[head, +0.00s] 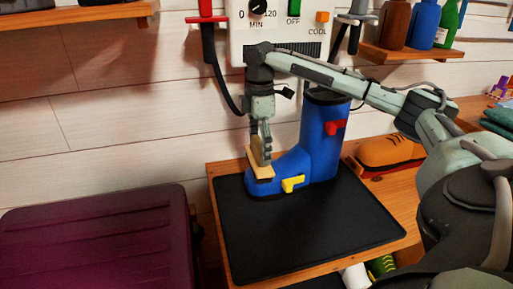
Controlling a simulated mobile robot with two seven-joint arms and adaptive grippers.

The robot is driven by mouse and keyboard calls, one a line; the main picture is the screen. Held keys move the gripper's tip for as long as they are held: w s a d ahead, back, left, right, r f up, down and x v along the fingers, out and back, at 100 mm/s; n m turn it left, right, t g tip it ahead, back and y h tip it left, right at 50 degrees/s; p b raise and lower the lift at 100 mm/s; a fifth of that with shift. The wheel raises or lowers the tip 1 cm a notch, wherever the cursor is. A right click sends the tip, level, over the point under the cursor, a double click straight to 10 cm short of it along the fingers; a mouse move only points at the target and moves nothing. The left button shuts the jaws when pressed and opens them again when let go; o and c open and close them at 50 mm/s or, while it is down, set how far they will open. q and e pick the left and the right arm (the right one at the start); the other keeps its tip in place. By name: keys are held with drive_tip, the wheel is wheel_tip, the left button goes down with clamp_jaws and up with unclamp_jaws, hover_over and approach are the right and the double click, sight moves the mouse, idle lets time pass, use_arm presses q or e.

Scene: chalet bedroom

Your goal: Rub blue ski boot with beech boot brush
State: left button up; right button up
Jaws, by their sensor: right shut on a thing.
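The blue ski boot (318,148) stands upright on a black mat (310,235), its toe pointing left. It has a red buckle on the shaft and a yellow one near the foot. My right gripper (264,160) reaches in from the right and points down over the toe. It is shut on the beech boot brush (262,173), a pale wooden block with a dark underside. The brush is at the boot's toe and appears to touch it, though the exact contact is hard to tell. My left gripper is not in view.
A wall-mounted boot dryer (285,38) with hanging tubes is behind the boot. An orange shoe (389,151) sits right of the mat. A purple suitcase (95,240) stands at the left. Bottles (421,24) stand on a shelf at upper right. The mat's front is clear.

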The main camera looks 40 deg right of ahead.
drive_tip(key=shift+s+d, duration=0.35)
drive_tip(key=shift+d, duration=0.3)
drive_tip(key=shift+s+d, duration=0.35)
drive_tip(key=shift+d, duration=0.3)
drive_tip(key=shift+w+a, duration=0.5)
drive_tip(key=shift+a, duration=0.4)
drive_tip(key=shift+w+a, duration=0.5)
drive_tip(key=shift+a, duration=0.35)
drive_tip(key=shift+r, duration=3)
drive_tip(key=shift+r, duration=1.5)
drive_tip(key=shift+a, duration=0.1)
